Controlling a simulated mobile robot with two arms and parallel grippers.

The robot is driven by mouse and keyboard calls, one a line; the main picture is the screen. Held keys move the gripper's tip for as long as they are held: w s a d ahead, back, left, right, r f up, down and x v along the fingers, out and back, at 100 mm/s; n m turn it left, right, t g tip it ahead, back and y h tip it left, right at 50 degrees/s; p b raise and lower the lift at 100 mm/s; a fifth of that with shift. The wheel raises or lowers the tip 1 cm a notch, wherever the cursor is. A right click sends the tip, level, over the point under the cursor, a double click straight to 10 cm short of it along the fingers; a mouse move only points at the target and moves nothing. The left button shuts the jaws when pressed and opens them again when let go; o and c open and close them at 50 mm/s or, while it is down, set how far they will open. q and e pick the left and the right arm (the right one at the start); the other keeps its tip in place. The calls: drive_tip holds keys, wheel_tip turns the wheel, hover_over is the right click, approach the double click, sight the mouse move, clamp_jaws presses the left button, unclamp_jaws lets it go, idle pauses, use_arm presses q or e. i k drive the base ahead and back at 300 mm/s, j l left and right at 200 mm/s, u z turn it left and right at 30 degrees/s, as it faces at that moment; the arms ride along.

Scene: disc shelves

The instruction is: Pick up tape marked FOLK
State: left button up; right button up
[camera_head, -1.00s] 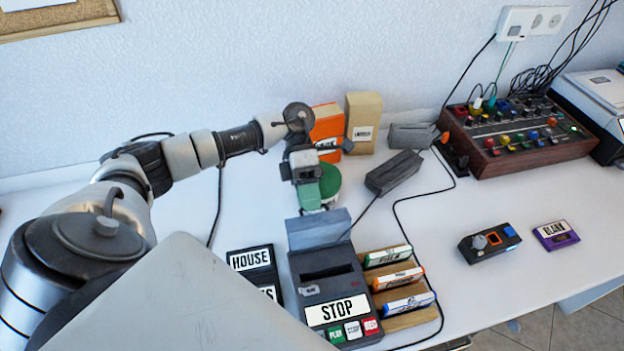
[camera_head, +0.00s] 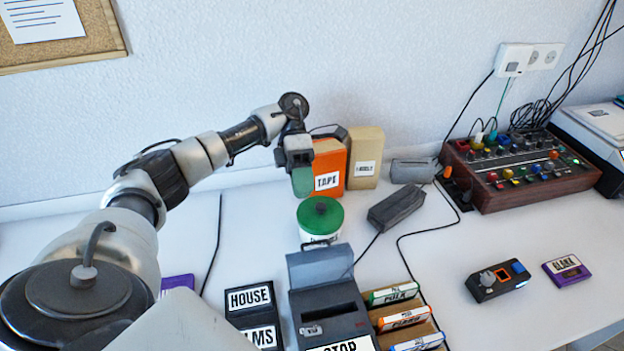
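A wooden rack (camera_head: 421,328) at the lower middle holds a green-edged tape (camera_head: 391,293), an orange tape (camera_head: 404,317) and a blue tape (camera_head: 417,343). The small label on the green-edged tape looks like FOLK, but it is hard to read. My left gripper (camera_head: 302,184) hangs above the green-lidded jar (camera_head: 320,216), in front of the orange TAPE box (camera_head: 333,166), well apart from the rack. A muted green part shows at its tip; I cannot tell whether it is open or shut. My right gripper is not in view.
A grey tape player (camera_head: 327,299) stands left of the rack, with the HOUSE case (camera_head: 250,298) beside it. A grey pouch-like block (camera_head: 396,206), a small device (camera_head: 497,279) and a purple BLANK tape (camera_head: 567,270) lie to the right. A mixer (camera_head: 521,175) stands behind them.

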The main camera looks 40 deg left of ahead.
sight(404, 292)
drive_tip(key=k+l, duration=1.65)
drive_tip(key=l, duration=0.1)
